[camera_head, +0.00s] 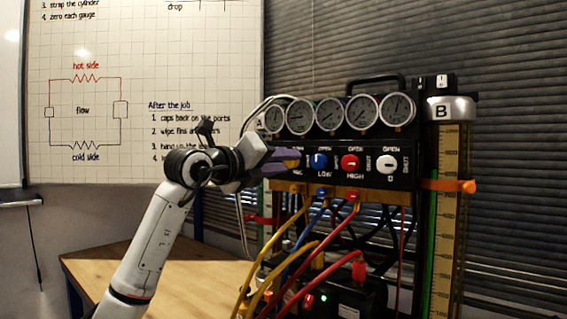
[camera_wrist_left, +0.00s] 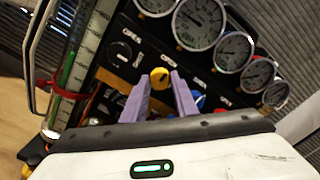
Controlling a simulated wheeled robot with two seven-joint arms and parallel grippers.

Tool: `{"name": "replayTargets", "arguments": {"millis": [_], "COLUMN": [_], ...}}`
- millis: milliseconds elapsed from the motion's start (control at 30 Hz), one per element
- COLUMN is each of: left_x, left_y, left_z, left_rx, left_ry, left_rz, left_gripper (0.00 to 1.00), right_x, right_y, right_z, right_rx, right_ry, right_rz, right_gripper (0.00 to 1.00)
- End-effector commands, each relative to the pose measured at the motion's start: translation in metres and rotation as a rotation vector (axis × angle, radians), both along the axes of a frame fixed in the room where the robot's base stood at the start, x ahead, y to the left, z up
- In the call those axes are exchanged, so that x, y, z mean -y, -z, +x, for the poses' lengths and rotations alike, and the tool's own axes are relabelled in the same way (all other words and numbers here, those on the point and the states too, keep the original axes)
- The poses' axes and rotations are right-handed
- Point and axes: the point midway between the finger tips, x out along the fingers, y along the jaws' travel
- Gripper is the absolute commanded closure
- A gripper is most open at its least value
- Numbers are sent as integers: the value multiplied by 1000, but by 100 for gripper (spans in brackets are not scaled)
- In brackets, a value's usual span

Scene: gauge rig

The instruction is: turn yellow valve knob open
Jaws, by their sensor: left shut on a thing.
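In the left wrist view, the yellow knob (camera_wrist_left: 160,75) shows between the tips of the two lavender fingers. The left gripper (camera_wrist_left: 159,83) is shut on the knob. How far the knob is turned cannot be told. My right gripper is in neither view.
A blue knob (camera_head: 320,162), a red knob (camera_head: 350,163) and a white knob (camera_head: 388,163) sit to the right on the panel. Several gauges (camera_head: 330,113) line the top. Yellow, blue and red hoses (camera_head: 325,235) hang below. A wooden table (camera_head: 150,265) has clear room at left.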

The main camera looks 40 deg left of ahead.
Motion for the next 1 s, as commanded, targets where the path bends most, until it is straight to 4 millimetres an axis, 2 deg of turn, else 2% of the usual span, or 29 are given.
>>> {"name": "replayTargets", "arguments": {"millis": [667,700,767,1000], "left_x": [1,1,1,0], "left_y": [1,1,1,1], "left_z": [0,0,0,0], "left_rx": [-7,-7,-7,-5], "left_ry": [1,1,1,1], "left_rz": [-57,-57,-57,-56], "left_gripper": [96,67,57,55], "right_x": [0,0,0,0], "right_y": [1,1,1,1], "right_z": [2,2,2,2], "right_rx": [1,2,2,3], "right_ry": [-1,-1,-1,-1], "right_rz": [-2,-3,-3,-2], "right_gripper": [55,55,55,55]}}
